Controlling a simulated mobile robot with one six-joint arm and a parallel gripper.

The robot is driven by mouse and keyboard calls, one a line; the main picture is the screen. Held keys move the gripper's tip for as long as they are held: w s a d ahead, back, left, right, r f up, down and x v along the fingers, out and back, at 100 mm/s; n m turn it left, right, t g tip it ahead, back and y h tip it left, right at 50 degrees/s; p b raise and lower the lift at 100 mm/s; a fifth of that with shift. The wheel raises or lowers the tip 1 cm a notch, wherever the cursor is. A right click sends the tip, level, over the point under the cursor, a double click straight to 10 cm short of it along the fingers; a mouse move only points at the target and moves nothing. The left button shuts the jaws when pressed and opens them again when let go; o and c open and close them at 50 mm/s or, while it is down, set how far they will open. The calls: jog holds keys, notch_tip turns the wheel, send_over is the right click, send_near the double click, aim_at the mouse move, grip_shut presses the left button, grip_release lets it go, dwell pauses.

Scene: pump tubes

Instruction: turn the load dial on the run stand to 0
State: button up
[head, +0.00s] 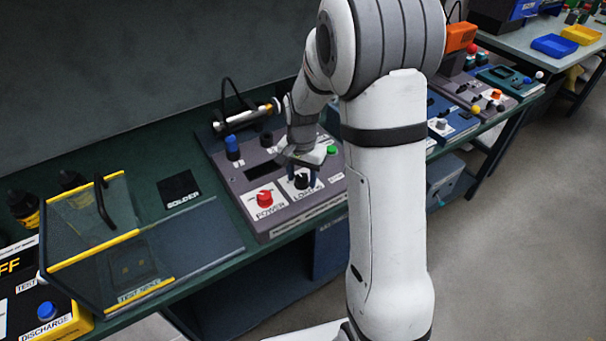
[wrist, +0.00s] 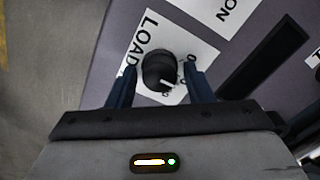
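The load dial (head: 301,181) is a black knob on a white plate marked LOAD, on the grey run stand (head: 238,181). In the wrist view the load dial (wrist: 159,72) shows between my fingers, with a pale pointer line toward the lower right of the picture. The numbers around it are partly hidden by a finger. My gripper (head: 303,176) is over the dial from above. In the wrist view my gripper (wrist: 160,88) is open, one dark blue finger on each side of the knob, with a gap to at least the left finger.
A red POWER knob (head: 265,198) sits just left of the load dial. A green button (head: 331,150), a blue knob (head: 232,142) and a tube in a holder (head: 247,117) are also on the stand. A clear yellow-edged cover (head: 100,225) stands at left.

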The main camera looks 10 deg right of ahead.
jog(key=c, duration=0.8)
jog(key=n+b, duration=0.1)
jog(key=n, duration=0.3)
jog(key=shift+n, duration=0.4)
jog(key=shift+n+b, duration=0.3)
jog(key=shift+n, duration=1.8)
jog(key=o, duration=1)
